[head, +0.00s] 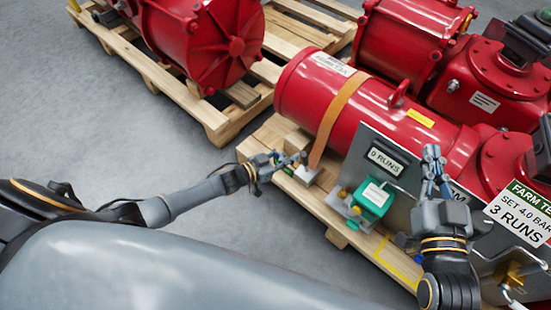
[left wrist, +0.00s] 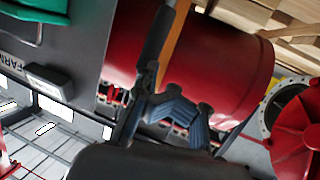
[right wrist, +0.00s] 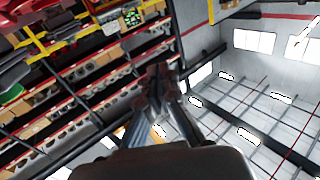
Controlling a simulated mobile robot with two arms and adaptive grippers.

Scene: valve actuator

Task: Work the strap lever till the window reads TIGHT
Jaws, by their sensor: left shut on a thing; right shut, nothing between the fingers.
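The orange strap (head: 336,112) runs over the red actuator cylinder (head: 305,95) down to a small pale ratchet block (head: 306,174) at the pallet edge. My left gripper (head: 297,160) is shut beside this block. In the left wrist view its fingers (left wrist: 160,100) close on a dark grey bar (left wrist: 157,35), which looks like the strap lever; the orange strap (left wrist: 181,30) shows behind it. Any reading in the strap's window is too small to tell. My right gripper (head: 432,158) points up, shut and empty, in front of the grey panel; its fingertips also show in the right wrist view (right wrist: 158,85).
A grey panel (head: 362,145) with a "RUNS" display (head: 385,161) stands right of the strap. A green box (head: 372,200) is in front of it. A white and green sign (head: 520,212) is at far right. More red actuators (head: 205,40) stand on pallets behind. Bare floor lies left.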

